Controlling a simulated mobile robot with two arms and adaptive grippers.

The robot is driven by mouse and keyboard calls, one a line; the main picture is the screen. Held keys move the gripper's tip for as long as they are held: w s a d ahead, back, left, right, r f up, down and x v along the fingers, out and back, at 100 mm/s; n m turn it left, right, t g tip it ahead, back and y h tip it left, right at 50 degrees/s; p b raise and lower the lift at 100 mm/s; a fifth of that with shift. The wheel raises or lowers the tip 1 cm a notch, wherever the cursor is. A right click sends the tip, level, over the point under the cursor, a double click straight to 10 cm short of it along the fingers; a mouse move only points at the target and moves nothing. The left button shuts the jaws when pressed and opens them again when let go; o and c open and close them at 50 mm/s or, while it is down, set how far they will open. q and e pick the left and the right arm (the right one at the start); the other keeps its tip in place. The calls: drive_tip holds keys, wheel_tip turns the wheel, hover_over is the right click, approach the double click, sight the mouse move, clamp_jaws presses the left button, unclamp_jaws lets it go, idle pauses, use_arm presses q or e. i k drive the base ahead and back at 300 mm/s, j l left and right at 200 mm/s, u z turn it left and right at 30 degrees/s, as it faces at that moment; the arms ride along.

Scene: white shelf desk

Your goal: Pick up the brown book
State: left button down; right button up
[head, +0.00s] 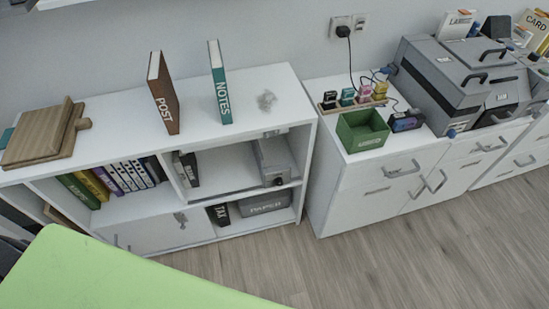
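Neither of my grippers is in view, and nothing touches the brown book.
Wooden boards (42,135) lie at the shelf's left end. A green box (362,130) and a grey machine (455,80) stand on the right cabinet. A light green surface (90,275) covers the lower left.

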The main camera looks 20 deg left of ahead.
sight(159, 81)
drive_tip(key=u, duration=1.3)
